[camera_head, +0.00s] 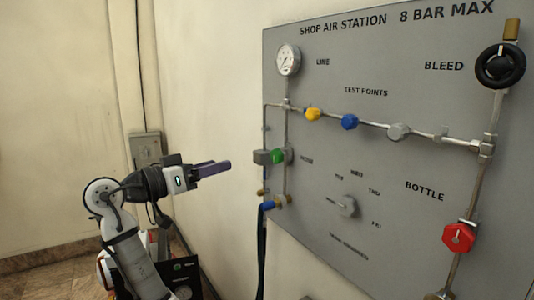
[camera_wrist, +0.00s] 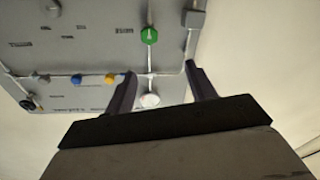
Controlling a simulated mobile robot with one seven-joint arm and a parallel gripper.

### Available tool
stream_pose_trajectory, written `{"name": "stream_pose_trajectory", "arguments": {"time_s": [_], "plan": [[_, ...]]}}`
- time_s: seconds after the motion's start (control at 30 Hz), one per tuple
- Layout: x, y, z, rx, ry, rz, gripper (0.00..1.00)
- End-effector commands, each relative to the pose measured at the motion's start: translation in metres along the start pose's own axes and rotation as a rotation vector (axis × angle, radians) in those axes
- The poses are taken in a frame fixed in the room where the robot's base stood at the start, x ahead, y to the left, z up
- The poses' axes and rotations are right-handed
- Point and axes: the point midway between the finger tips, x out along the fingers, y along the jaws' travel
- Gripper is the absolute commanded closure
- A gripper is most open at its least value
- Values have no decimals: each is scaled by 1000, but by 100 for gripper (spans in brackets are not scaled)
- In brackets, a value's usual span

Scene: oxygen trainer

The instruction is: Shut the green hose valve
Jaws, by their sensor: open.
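The green hose valve (camera_head: 278,155) is a small green knob on the left pipe of the grey panel, beside the word HOSE. In the wrist view the green knob (camera_wrist: 149,36) is ahead of the fingers, near the top and between their lines. My gripper (camera_head: 228,165) is to the left of the knob in the head view, with clear air between them. In the wrist view my gripper (camera_wrist: 159,73) has its two dark fingers spread apart, with nothing between them.
The panel (camera_head: 400,65) carries a gauge (camera_head: 288,59), a yellow knob (camera_head: 313,114), a blue knob (camera_head: 350,122), a grey dial (camera_head: 348,207), a red valve (camera_head: 458,236) and a black handwheel (camera_head: 500,65). A dark hose (camera_head: 262,250) hangs below the green valve.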

Motion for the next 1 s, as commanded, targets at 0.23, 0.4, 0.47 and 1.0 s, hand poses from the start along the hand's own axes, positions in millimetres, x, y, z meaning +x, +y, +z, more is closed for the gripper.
{"name": "stream_pose_trajectory", "arguments": {"time_s": [0.23, 0.4, 0.47, 1.0], "plan": [[16, 12, 7, 5, -63, 75, 45], [44, 15, 7, 5, -63, 74, 45], [57, 16, 8, 3, -63, 74, 45], [141, 20, 14, 4, -60, 69, 45]]}}
